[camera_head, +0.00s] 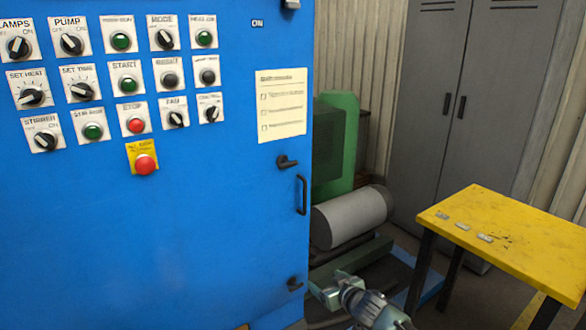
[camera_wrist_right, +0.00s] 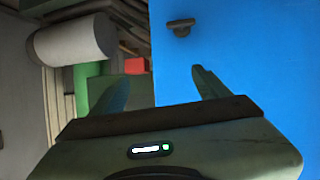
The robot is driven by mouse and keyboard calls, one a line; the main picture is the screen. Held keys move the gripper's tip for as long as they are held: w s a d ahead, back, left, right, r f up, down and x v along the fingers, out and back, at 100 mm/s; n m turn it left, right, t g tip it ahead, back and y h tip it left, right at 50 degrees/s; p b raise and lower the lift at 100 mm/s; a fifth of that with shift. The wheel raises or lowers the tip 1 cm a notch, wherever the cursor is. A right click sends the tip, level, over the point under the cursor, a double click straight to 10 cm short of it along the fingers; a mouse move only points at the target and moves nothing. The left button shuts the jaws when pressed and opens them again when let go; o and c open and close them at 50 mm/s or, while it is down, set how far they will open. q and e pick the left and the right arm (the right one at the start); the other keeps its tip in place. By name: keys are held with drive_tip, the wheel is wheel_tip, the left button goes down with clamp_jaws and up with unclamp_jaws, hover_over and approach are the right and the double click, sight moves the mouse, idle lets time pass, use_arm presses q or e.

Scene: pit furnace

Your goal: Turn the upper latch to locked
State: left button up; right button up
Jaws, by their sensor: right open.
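The upper latch (camera_head: 287,161) is a small black turn handle near the right edge of the blue cabinet door (camera_head: 215,235). Its lever lies roughly horizontal, pointing right. My right gripper (camera_head: 328,288) is low in the head view, just right of the cabinet edge, well below the upper latch and apart from it. It is open and empty. In the right wrist view its two fingers (camera_wrist_right: 160,88) stand apart, with a dark latch (camera_wrist_right: 180,27) beyond them on the blue face; I cannot tell for sure which latch this is. My left gripper is out of view.
A lower latch (camera_head: 294,284) and a black pull handle (camera_head: 301,195) are on the same door edge. Switches and buttons fill the upper left. A grey motor (camera_head: 348,217) stands behind my gripper. A yellow table (camera_head: 520,245) is at right.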

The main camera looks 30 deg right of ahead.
drive_tip(key=w+a+r+t+y, duration=0.1)
drive_tip(key=w+r+t, duration=0.25)
drive_tip(key=r, duration=1.55)
drive_tip(key=n+t+y, duration=0.1)
drive_tip(key=t+y, duration=0.1)
approach(289, 164)
drive_tip(key=w, duration=0.3)
drive_tip(key=w+p, duration=0.1)
drive_tip(key=w, duration=0.1)
drive_tip(key=w+p, duration=0.1)
drive_tip(key=w, duration=0.1)
drive_tip(key=shift+w+a+r, duration=0.2)
drive_tip(key=shift+a, duration=0.1)
drive_tip(key=shift+w+f, duration=0.1)
drive_tip(key=shift+w, duration=0.3)
drive_tip(key=c, duration=1.4)
